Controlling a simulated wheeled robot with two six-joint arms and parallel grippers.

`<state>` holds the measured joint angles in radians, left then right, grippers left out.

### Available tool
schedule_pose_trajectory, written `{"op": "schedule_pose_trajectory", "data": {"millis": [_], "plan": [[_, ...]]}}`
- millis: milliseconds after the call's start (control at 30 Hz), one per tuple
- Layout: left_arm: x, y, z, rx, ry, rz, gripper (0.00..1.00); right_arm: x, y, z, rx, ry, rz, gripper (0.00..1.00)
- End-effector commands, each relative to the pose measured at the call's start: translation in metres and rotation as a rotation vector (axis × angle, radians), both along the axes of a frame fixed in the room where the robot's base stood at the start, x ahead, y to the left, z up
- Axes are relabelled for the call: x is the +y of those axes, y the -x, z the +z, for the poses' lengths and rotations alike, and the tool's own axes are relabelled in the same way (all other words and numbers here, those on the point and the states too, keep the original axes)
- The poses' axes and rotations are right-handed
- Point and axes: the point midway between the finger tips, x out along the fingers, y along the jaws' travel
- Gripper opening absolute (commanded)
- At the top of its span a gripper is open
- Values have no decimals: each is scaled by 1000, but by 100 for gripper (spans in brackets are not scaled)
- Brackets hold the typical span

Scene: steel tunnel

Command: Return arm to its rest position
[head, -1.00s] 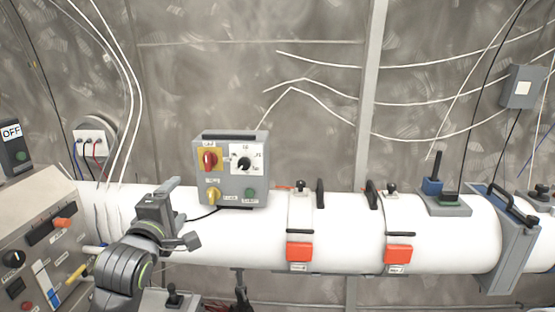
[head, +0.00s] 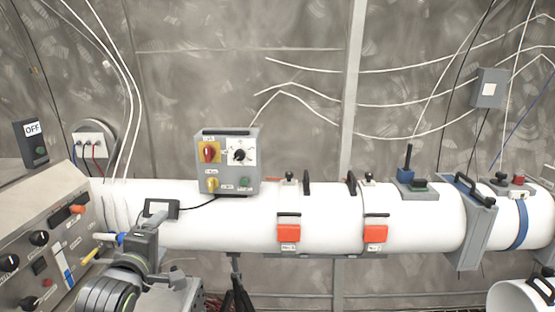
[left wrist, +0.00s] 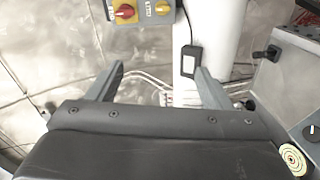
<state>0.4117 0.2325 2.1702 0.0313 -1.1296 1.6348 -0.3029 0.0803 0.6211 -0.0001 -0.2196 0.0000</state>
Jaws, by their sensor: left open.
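My left arm (head: 112,290) comes in at the lower left of the head view. My left gripper (head: 152,238) is in front of the left part of the white pipe (head: 225,228). In the left wrist view the two fingers of my left gripper (left wrist: 160,82) stand wide apart with nothing between them. A small dark box with a light face (head: 160,208) lies on the pipe just beyond the gripper; it also shows near the right finger in the left wrist view (left wrist: 191,62). My right gripper is not in view.
A slanted control panel (head: 35,240) stands close to the left of my arm. A grey switch box (head: 228,165) with red and yellow knobs sits on the pipe. Orange-latched clamps (head: 289,232) circle the pipe. A white round container (head: 520,297) is at the lower right.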

Motion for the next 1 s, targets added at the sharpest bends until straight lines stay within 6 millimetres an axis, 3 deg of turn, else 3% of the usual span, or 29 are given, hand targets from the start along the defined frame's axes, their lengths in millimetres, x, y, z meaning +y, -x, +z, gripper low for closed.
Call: {"op": "schedule_pose_trajectory", "data": {"millis": [233,367,500,700,800,1000], "plan": [[13,32,-67,158,-207,-9,73,0,-7,0,-8,0,2,36],[22,64,-114,284,-362,-39,73,0,-5,0,-5,-1,2,36],[34,119,-177,473,-590,-123,73,0,-1,0,0,0,0,36],[47,216,-248,736,-892,-335,73,0,-1,0,0,-1,0,36],[51,260,-270,836,-1007,-458,73,0,-1,0,0,-1,0,36],[54,334,-295,976,-1160,-688,73,0,-1,0,0,-1,0,36]]}}
